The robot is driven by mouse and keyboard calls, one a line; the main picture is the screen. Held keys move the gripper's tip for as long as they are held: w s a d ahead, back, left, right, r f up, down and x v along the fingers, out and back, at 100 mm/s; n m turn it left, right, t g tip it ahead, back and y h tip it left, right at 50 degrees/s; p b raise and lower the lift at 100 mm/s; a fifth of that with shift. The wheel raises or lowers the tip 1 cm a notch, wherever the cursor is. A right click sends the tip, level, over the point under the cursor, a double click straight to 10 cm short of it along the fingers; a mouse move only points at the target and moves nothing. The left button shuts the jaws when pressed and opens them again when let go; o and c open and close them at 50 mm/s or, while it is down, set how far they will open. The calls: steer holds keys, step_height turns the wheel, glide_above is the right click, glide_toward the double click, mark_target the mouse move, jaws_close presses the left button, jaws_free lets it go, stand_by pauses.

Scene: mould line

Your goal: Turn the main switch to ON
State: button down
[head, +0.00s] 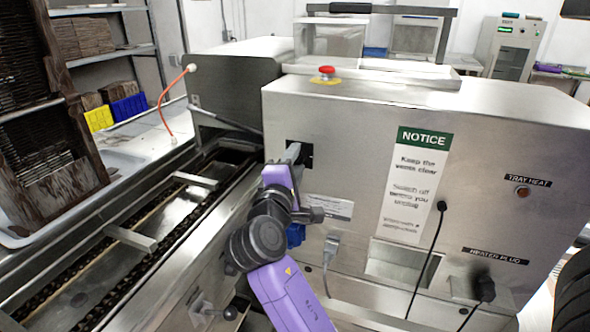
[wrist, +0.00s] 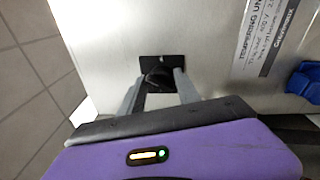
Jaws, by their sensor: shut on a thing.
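The main switch is a dark knob on a small black square plate (head: 306,150) on the left part of the steel machine front. It also shows in the wrist view, its knob (wrist: 158,77) between my two grey fingers. My gripper (head: 294,152), on the purple arm, is at the plate and shut on the knob. In the head view the fingers and hand hide most of the knob. The knob's exact angle and any ON or OFF marks are not readable.
The steel machine (head: 350,110) carries a red emergency button (head: 326,72) on top. A notice sign (head: 410,185), a tray heat lamp (head: 522,191), a black heater plug (head: 484,287) and hanging cables are to the right. A blue part (wrist: 305,80) and conveyor (head: 150,230) flank my arm.

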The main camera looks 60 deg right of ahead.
steer(key=shift+w+f+m+g+h+b, duration=0.15)
steer(key=shift+f+m+g+b, duration=0.1)
steer(key=shift+m+b, duration=2.1)
steer(key=shift+w+f+m+g+h+b, duration=0.1)
steer(key=shift+f+m+g+b, duration=0.15)
steer(key=shift+m+b, duration=2.05)
steer(key=shift+w+f+m+g+h+b, duration=0.15)
steer(key=shift+m+g+b, duration=0.15)
steer(key=shift+m+b, duration=2)
steer(key=shift+s+m, duration=0.1)
steer(key=shift+m, duration=0.25)
steer(key=c, duration=1)
jaws_free()
steer(key=shift+r, duration=0.25)
